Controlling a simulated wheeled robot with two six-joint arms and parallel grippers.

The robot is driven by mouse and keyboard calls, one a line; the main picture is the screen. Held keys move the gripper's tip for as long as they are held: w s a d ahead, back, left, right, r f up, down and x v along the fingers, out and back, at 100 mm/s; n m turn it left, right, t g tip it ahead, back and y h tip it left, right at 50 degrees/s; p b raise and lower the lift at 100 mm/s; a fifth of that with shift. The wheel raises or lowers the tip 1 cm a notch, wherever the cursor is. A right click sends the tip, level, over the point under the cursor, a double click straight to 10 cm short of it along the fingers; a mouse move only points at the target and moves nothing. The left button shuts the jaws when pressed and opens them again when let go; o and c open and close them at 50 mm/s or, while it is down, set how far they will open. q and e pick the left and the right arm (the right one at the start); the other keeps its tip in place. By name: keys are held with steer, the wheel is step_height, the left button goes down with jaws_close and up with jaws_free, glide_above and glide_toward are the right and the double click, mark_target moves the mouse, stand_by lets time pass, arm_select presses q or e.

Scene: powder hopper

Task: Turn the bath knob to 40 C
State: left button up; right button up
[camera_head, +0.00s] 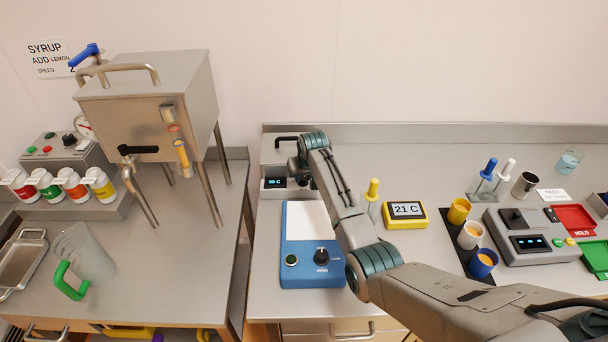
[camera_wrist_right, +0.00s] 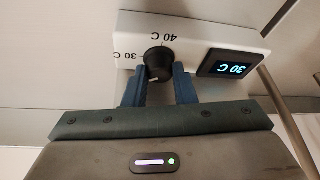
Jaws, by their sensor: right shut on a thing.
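The bath's white control panel (camera_wrist_right: 200,38) shows upside down in the right wrist view. It carries a black knob (camera_wrist_right: 157,58), printed marks 30 C and 40 C around it, and a display (camera_wrist_right: 232,68) reading 30 C. My right gripper (camera_wrist_right: 159,80) is shut on the knob, with one blue finger on each side of it. I cannot tell surely which mark the knob's pointer faces. In the head view the bath's display (camera_head: 275,183) also shows, at the back left of the right-hand bench, and my right arm hides the knob. My left gripper is not in view.
A blue device (camera_head: 312,270) with a white plate stands in front of the bath. A yellow timer-like display (camera_head: 405,214) reads 21 C to the right. A glass with a yellow-topped item (camera_head: 373,190) stands close beside my right arm. A steel hopper (camera_head: 150,110) stands left.

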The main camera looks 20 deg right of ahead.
steer(key=m+h, duration=0.1)
steer(key=m, duration=0.1)
steer(key=shift+a+r+m+p, duration=0.1)
steer(key=shift+a+m+p, duration=0.05)
steer(key=shift+m+p, duration=0.2)
steer(key=shift+m+h, duration=0.3)
steer(key=shift+m, duration=0.55)
steer(key=shift+w+m+g+h+b, duration=0.1)
steer(key=shift+m+g+h+b, duration=0.35)
steer(key=shift+m, duration=0.75)
steer(key=shift+a+m+h+b, duration=0.1)
steer(key=shift+m+h+b, duration=0.35)
steer(key=shift+m, duration=0.85)
steer(key=shift+g, duration=0.25)
steer(key=o, duration=0.7)
